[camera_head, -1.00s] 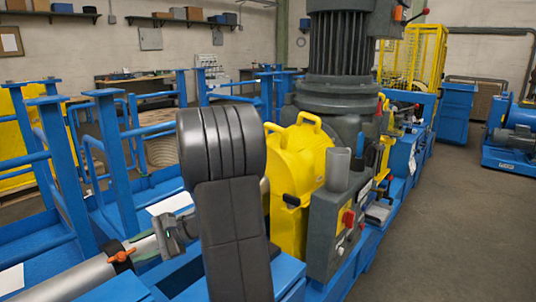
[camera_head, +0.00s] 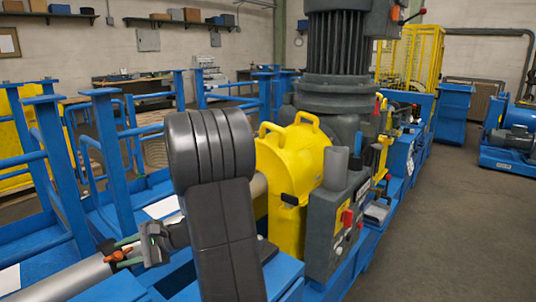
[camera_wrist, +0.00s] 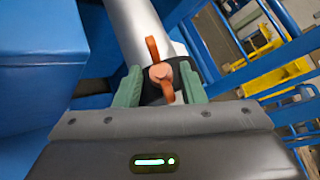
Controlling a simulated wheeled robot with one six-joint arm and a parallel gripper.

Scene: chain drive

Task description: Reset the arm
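My gripper (camera_head: 130,247) shows at the lower left of the head view, at the end of my dark arm. In the wrist view its two green fingers (camera_wrist: 160,88) stand apart, one on each side of an orange lever handle (camera_wrist: 160,73). I see a gap between the fingers and the handle's knob, and nothing is clamped. The orange handle (camera_head: 117,257) sits on a black collar around a grey pipe (camera_head: 70,281). In the head view the fingertips reach close to the handle; whether they touch it I cannot tell.
A blue frame (camera_head: 115,165) stands behind on the left. A yellow guard (camera_head: 292,165), a large grey motor (camera_head: 345,60) and a control box (camera_head: 335,225) with a red switch are right of my arm.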

